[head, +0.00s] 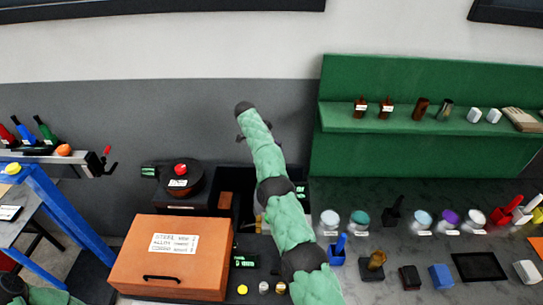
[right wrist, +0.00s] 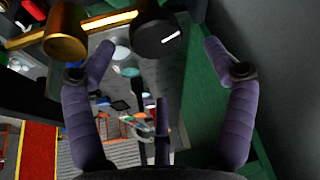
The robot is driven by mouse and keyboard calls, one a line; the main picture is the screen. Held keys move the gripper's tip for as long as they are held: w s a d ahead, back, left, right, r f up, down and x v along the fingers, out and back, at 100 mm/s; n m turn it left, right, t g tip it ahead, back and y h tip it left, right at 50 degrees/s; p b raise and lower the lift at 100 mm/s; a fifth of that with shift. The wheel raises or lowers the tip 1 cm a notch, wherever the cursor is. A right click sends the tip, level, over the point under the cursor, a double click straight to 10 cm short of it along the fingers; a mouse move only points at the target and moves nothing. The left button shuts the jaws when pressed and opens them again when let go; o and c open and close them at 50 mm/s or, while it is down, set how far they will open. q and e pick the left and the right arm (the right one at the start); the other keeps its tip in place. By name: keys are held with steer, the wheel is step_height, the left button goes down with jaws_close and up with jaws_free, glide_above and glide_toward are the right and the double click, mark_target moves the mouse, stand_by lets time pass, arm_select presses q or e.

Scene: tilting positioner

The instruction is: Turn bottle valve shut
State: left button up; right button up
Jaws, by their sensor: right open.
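In the right wrist view a round black knob (right wrist: 160,37) with a white mark shows at top centre, with brass-coloured parts beside it. It looks like the bottle valve, but I cannot tell for sure. No contact shows, and the depth between fingertips and knob is unclear. In the head view my right arm reaches up to the back wall, with its dark end (head: 243,110) at the top; the valve is not identifiable there. My left gripper is not visible.
An orange box (head: 180,278) with a label stands front left. A red-topped dark pot (head: 180,183) stands behind it. A green shelf (head: 345,120) with bottles is at right, above a counter of jars and small items. A brass cylinder (right wrist: 65,35) is near my left-hand finger.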

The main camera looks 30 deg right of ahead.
steer(key=w+a, duration=0.1)
steer(key=a, duration=1)
steer(key=shift+w+a, duration=0.15)
steer(key=shift+a, duration=0.25)
steer(key=s+d+r+m+t+p, duration=0.15)
steer(key=d+m, duration=0.35)
steer(key=m, duration=1.1)
steer(key=s+d+r+m+p, duration=0.1)
steer(key=s+d+r+m, duration=0.3)
steer(key=m, duration=1.1)
steer(key=w+x, duration=0.1)
steer(key=x, duration=0.3)
steer(key=p+x, duration=0.1)
steer(key=x, duration=0.3)
steer(key=w+x, duration=0.1)
steer(key=x, duration=0.2)
steer(key=shift+w+d+f+p, duration=0.1)
steer(key=shift+w+f+p, duration=0.15)
steer(key=shift+w+p, duration=0.1)
